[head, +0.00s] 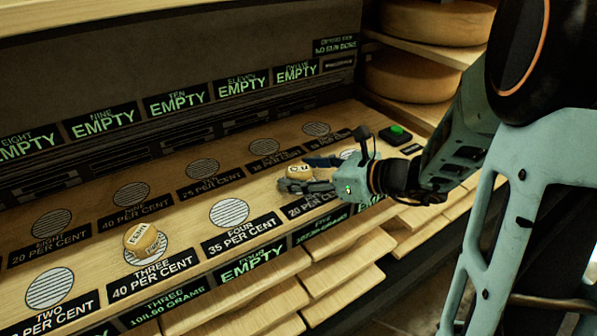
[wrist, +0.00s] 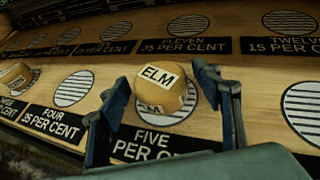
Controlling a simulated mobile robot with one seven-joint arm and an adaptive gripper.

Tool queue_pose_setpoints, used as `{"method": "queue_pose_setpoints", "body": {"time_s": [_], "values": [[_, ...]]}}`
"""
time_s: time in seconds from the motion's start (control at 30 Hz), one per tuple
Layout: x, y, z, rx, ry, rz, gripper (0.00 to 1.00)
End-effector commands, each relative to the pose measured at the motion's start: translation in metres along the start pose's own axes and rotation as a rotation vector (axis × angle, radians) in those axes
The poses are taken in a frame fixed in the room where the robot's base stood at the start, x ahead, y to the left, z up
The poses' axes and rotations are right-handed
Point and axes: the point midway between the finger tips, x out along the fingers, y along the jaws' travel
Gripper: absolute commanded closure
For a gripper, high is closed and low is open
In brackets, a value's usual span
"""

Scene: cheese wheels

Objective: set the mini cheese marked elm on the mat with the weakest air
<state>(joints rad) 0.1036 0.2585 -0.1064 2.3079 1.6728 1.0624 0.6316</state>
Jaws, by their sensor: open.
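The mini cheese marked ELM (wrist: 160,95) is a small yellow wheel with white labels. It sits over the striped round mat FIVE (wrist: 178,116), which reads 20 per cent in the head view. My gripper (wrist: 166,92) is open, with one finger on each side of this cheese; whether they touch it is unclear. In the head view the cheese (head: 299,172) is partly hidden by my gripper (head: 304,176). The mat TWELVE (wrist: 290,23) is at the back right, labelled 15 per cent, the lowest label I can read.
Another cheese (head: 141,238) sits on mat THREE, 40 per cent. Mat FOUR (head: 229,213), 35 per cent, and the back-row mats NINE (head: 131,195) and TEN (head: 203,168) are bare. A green button (head: 397,132) stands at the right. Large cheese wheels (head: 405,76) fill side shelves.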

Motion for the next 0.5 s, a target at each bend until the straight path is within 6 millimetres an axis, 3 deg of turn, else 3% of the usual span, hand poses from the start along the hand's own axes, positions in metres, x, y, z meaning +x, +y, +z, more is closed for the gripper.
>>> {"method": "queue_pose_setpoints", "body": {"time_s": [0.3, 0.5], "values": [[-0.071, -0.002, 0.003, 0.001, 0.000, -0.006, 0.41], [-0.102, -0.001, 0.001, 0.001, 0.000, -0.004, 0.41]]}}
